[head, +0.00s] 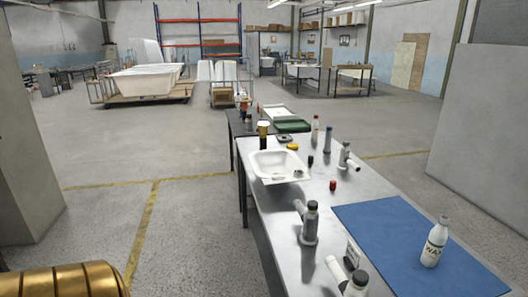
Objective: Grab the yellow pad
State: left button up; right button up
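A small yellow item (292,147), which looks like the yellow pad, lies on the grey metal worktable (322,200). It is right of the white basin's far edge, near a dark round item (284,138). It is too small to make out in detail. A yellow-topped dark item (263,127) stands close by to the left; I cannot tell what it is. Neither of my grippers shows in the head view.
The white basin (262,160) sits at the table's left edge. Grey tools (310,224), a red item (333,185) and bottles stand on the table. A white wax bottle (434,243) stands on a blue mat (385,248). The floor left of the table is clear.

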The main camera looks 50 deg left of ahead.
aim_at(294, 147)
jog(key=i+u, duration=0.15)
jog(key=u, duration=0.25)
jog(key=i+l+u, duration=0.1)
jog(key=u, duration=0.35)
jog(key=i+l+u, duration=0.1)
jog(key=u, duration=0.3)
jog(key=i+l+u, duration=0.1)
jog(key=u, duration=0.3)
jog(key=l, duration=0.1)
